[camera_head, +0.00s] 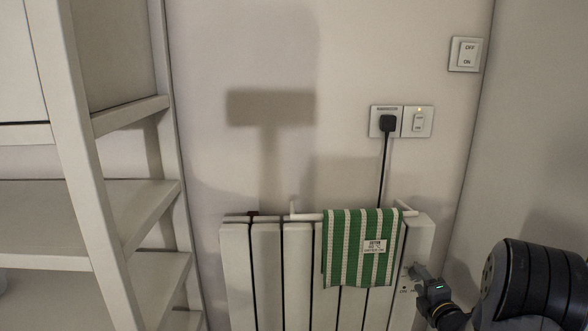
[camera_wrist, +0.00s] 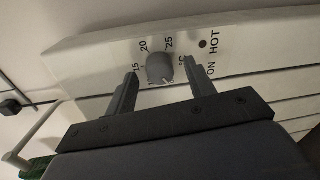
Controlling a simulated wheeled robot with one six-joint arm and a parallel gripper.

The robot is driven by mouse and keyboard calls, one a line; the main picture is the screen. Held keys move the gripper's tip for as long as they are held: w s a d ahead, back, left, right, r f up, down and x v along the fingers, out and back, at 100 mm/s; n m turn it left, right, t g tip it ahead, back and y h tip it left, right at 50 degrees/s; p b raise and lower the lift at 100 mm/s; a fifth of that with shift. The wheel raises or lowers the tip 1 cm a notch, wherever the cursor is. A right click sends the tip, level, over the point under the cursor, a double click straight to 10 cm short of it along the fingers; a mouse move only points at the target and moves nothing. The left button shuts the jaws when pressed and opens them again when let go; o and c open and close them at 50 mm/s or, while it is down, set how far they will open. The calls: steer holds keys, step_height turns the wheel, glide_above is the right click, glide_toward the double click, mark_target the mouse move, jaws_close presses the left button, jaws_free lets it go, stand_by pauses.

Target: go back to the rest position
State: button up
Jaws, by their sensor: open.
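My gripper (camera_head: 418,270) is at the upper right front of a white radiator (camera_head: 266,270), with my dark arm coming in from the lower right. In the wrist view my gripper (camera_wrist: 160,72) is open, with a grey round knob (camera_wrist: 160,68) showing between its two fingertips. There is a visible gap on each side of the knob. I cannot tell whether the fingers reach around the knob or stop short of it. Numbers are printed around the knob, and "ON" and "HOT" are printed beside a dark dot. In the head view the knob is mostly hidden by the gripper.
A green-and-white striped towel (camera_head: 345,250) hangs on a rail left of my gripper. A black plug (camera_head: 387,123) with a cord sits in the wall socket above. A wall switch (camera_head: 465,54) is at upper right. Pale shelves (camera_head: 85,215) stand at left.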

steer(key=s+r+p, duration=0.1)
steer(key=s+p, duration=0.1)
steer(key=s, duration=0.8)
steer(key=w+b, duration=0.1)
steer(key=w, duration=0.6)
steer(key=w+f+b, duration=0.1)
steer(key=w, duration=0.3)
steer(key=shift+w+b, duration=0.1)
steer(key=shift+b, duration=0.2)
steer(key=m, duration=0.5)
steer(key=shift+y, duration=0.3)
steer(key=m, duration=0.5)
steer(key=shift+f+m+t, duration=0.15)
steer(key=shift+m+t, duration=0.15)
steer(key=shift+m, duration=0.1)
steer(key=m, duration=0.6)
steer(key=shift+f+m, duration=0.1)
steer(key=shift+m, duration=0.2)
steer(key=m+t, duration=0.1)
steer(key=m, duration=0.5)
steer(key=shift+a, duration=0.1)
